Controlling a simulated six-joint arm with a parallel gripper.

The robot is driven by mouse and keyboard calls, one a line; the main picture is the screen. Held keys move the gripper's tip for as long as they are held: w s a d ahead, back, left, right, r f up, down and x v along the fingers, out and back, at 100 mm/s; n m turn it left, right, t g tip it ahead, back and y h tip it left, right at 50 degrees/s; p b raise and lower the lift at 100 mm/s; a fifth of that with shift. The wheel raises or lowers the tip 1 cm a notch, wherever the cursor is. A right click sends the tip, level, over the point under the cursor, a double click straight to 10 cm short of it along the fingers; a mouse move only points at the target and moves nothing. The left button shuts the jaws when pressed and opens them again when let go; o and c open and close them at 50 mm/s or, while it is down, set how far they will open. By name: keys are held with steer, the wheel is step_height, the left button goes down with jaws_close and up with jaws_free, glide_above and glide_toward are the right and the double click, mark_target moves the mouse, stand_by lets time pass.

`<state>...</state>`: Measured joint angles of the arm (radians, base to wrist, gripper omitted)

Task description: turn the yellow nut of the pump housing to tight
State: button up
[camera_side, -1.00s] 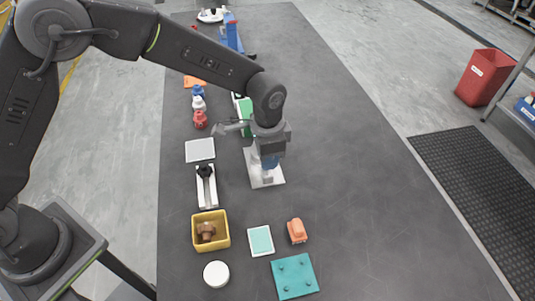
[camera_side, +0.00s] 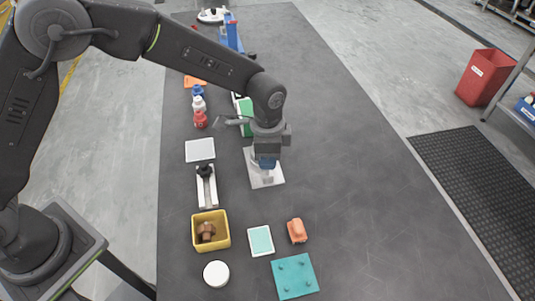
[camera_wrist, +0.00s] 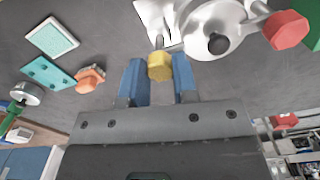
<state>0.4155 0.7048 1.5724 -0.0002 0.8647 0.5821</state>
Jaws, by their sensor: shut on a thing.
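In the wrist view the yellow nut (camera_wrist: 160,66) sits between the two blue fingertips of my gripper (camera_wrist: 159,72), which is shut on it. The nut is on a short stem at the near side of the pale grey pump housing (camera_wrist: 200,20). In the side view my gripper (camera_side: 266,163) points down over the housing's white base plate (camera_side: 270,181), and the nut is hidden there. No marking shows how tight the nut is.
A red hexagonal part (camera_wrist: 287,30) is close to the housing. In the side view a black-handled white fixture (camera_side: 206,187), a yellow bin (camera_side: 196,238) and a teal plate (camera_side: 296,277) lie nearby. The table's right side is clear.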

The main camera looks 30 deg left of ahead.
steer(key=o, duration=0.9)
steer(key=shift+o, duration=0.2)
step_height(320, 180, up, 14)
steer(key=shift+a, duration=0.1)
steer(key=s+a+r+n+t, duration=0.3)
steer(key=s+a+r+n, duration=0.2)
steer(key=s+a+r, duration=0.55)
steer(key=s+a+f+n+t, duration=0.2)
steer(key=s+a+f+n, duration=0.2)
steer(key=s, duration=0.8)
steer(key=a+n, duration=0.2)
steer(key=a, duration=0.2)
steer(key=shift+a+t, duration=0.3)
steer(key=shift+a, duration=0.05)
